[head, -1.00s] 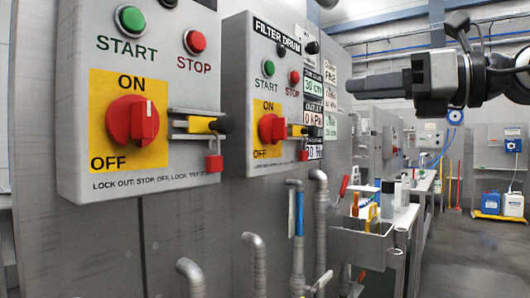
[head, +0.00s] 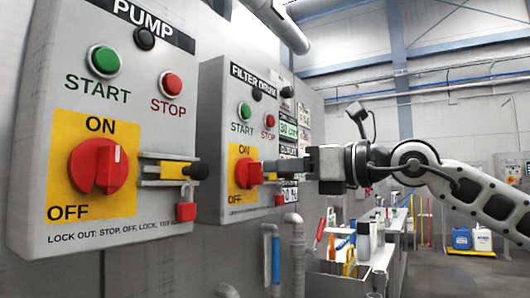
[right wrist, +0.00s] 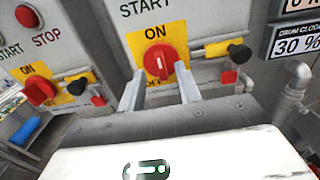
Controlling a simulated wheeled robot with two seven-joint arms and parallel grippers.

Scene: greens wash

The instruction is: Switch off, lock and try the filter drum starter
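The filter drum starter (head: 222,152) is a grey box with a green START button (head: 245,111), a red STOP button (head: 269,120) and a red rotary switch on a yellow plate. In the right wrist view the switch (right wrist: 162,66) has its white mark up towards ON. My right gripper (head: 262,172) is at this switch; its two fingers (right wrist: 160,92) are apart, one on each side just below the knob, with nothing between them in their grip. Contact cannot be told. A yellow slide (right wrist: 222,47) and red padlock (right wrist: 229,77) are right of the switch. My left gripper is not in view.
The pump starter (head: 40,140) stands close on the left, with its own red switch (head: 98,166) and padlock (head: 186,212). Pipes (head: 295,255) rise below the filter drum box. A grey bin (head: 335,285) of tools is to the right.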

